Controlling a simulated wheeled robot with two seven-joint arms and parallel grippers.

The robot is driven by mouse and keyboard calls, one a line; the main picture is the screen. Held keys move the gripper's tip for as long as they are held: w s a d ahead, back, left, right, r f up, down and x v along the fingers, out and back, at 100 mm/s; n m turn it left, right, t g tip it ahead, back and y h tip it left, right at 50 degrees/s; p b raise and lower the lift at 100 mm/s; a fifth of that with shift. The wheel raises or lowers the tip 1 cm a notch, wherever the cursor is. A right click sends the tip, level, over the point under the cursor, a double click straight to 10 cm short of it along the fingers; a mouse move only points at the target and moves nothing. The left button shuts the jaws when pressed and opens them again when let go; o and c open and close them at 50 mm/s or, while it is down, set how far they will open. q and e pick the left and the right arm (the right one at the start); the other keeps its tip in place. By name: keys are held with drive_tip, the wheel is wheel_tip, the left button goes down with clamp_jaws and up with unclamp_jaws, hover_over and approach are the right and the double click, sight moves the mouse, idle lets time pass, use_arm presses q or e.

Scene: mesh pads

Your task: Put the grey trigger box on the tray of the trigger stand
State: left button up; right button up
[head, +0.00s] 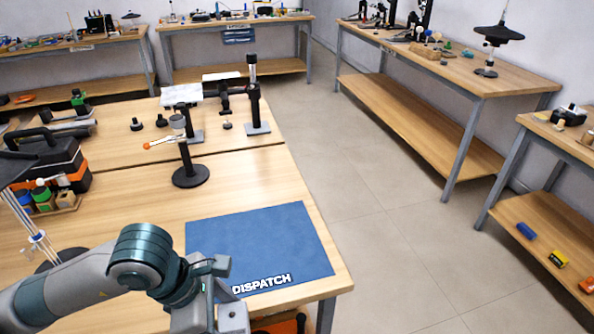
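I cannot single out a grey trigger box for sure in the head view. A black stand (189,174) with a round base stands upright on the near table. A small grey piece and an orange-tipped lever (160,143) show near its top. I cannot tell whether this is the trigger stand, and no tray on it is clear. My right gripper is out of view.
The blue DISPATCH mat (262,240) is bare where it shows. Behind the round-based stand are a black post stand (256,105) and a pale flat plate (182,95). A dark toolbox (45,155) sits at the left. The floor to the right is open.

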sight(219, 313)
use_arm(q)
drive_tip(key=shift+w+a+f+m, duration=0.15)
drive_tip(key=shift+w+m, duration=0.1)
drive_tip(key=shift+m, duration=0.15)
drive_tip(key=shift+a+m+g, duration=0.15)
drive_tip(key=shift+m+g, duration=0.25)
drive_tip(key=shift+m, duration=0.1)
drive_tip(key=m, duration=0.1)
drive_tip(key=w+a+m+g, duration=0.1)
drive_tip(key=shift+f+m, duration=0.2)
drive_tip(key=shift+m, duration=0.1)
drive_tip(key=m, duration=0.1)
drive_tip(key=w+a+m+g, duration=0.1)
drive_tip(key=m, duration=0.1)
drive_tip(key=shift+a+m+y, duration=0.2)
drive_tip(key=shift+m+y, duration=0.1)
drive_tip(key=w+a+r+m+g+y, duration=0.2)
drive_tip(key=a+m, duration=0.4)
drive_tip(key=m, duration=0.6)
drive_tip(key=shift+w+r+g+y, duration=0.4)
drive_tip(key=shift+w+r+y, duration=0.35)
drive_tip(key=shift+w+y, duration=0.2)
drive_tip(key=shift+d, duration=0.1)
